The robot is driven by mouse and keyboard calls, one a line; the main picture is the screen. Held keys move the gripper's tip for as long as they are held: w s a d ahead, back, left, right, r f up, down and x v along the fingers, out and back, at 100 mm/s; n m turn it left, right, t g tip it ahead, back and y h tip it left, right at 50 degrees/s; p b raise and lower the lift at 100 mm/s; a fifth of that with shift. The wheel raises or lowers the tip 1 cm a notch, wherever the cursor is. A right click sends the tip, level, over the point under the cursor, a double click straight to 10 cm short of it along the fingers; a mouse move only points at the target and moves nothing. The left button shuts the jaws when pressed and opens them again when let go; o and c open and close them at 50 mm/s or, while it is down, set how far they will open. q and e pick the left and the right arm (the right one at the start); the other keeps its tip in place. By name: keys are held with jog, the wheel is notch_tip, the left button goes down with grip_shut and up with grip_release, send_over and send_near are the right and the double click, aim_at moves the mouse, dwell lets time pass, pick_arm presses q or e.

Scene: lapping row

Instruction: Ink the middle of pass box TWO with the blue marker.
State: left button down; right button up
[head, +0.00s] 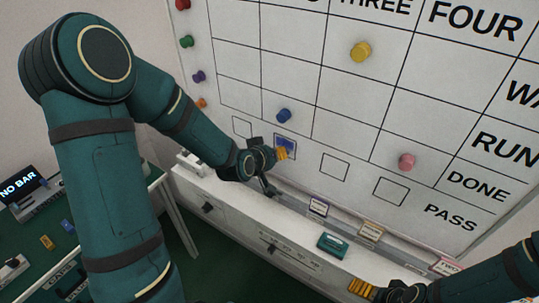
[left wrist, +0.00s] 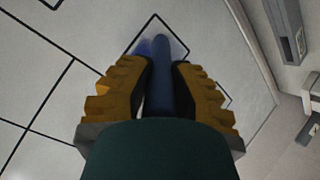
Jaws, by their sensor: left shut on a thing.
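My left gripper (head: 283,153) is at the lower part of the whiteboard, in front of pass box TWO (head: 277,140), the second small outlined box from the left in the PASS row. In the left wrist view the gripper (left wrist: 160,85) is shut on the blue marker (left wrist: 160,92), which points at the board. The fingers hide the lower part of the box, and the exact tip contact is unclear. My right gripper (head: 362,289) is low at the right, near the ledge; its finger gap is unclear.
Pass boxes to either side look blank. A blue magnet (head: 284,115) sits just above box TWO, and a pink magnet (head: 407,161) is farther right. The ledge below holds a teal block (head: 332,244) and labelled holders (head: 318,207). A green-topped table (head: 85,245) stands at the left.

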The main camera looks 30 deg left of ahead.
pick_arm(q)
jog(key=shift+w+a+b, duration=0.15)
jog(key=shift+a+b, duration=0.45)
jog(key=shift+a, duration=0.6)
jog(key=shift+w+a+b, duration=0.1)
jog(key=shift+a+b, duration=0.5)
jog(key=shift+a, duration=0.6)
jog(key=s, duration=0.6)
jog(key=shift+a+p, duration=0.25)
jog(key=shift+p, duration=0.1)
jog(key=shift+s, duration=0.15)
jog(key=s, duration=0.2)
jog(key=shift+s+a+p, duration=0.1)
jog(key=shift+s+p, duration=0.25)
jog(key=shift+s, duration=0.05)
